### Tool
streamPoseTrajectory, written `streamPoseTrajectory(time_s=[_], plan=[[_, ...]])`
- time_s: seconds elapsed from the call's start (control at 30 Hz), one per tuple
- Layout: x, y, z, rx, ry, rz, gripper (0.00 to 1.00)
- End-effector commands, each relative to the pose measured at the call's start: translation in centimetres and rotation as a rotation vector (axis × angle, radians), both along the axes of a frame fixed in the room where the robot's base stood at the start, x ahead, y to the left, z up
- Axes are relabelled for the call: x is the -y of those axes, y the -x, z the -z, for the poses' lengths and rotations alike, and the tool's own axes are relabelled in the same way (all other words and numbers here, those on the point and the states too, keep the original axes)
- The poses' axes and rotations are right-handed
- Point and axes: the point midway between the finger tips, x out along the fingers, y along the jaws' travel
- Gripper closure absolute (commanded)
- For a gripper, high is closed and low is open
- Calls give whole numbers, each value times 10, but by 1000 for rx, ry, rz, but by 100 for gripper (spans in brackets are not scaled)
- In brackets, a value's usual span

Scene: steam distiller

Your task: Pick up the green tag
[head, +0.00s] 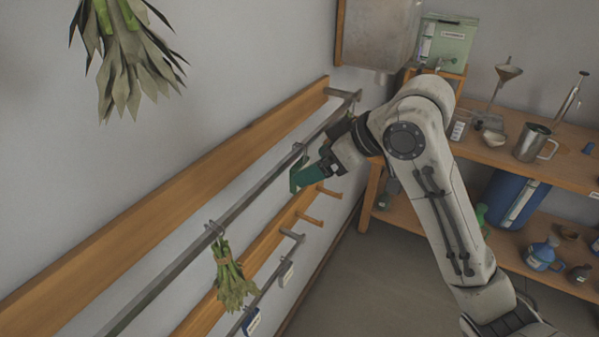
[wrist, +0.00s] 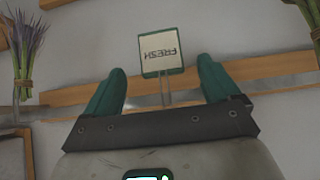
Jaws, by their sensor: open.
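The green tag (wrist: 160,45) shows in the wrist view as a white card with a green border, its word "FRESH" upside down. It hangs from a thin metal hook in front of the wall. My gripper (wrist: 162,84) is open and empty, its two green fingers on either side of the tag's lower edge in the picture. The tag lies just beyond the fingertips, and I see no contact. In the head view my gripper (head: 298,180) is beside the wall rails, and I cannot make out the green tag there.
A metal rail (head: 180,258) and wooden boards (head: 150,208) run along the wall. A green herb bundle (head: 231,277) hangs from the rail. A pale tag (head: 287,273) and a blue tag (head: 252,321) hang lower. A wooden shelf (head: 490,156) with vessels stands at the right.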

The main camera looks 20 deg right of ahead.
Motion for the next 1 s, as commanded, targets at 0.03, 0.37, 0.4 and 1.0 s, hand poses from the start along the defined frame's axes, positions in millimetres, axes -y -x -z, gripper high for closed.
streamPoseTrajectory(time_s=[0.03, 0.37, 0.4, 1.0], plan=[[-1, -2, 2, 0, 0, 0, 11], [-16, -19, 31, -1, 1, 0, 11], [-18, -22, 35, -2, 1, 0, 11], [-23, -29, 43, 2, 1, 1, 32]])
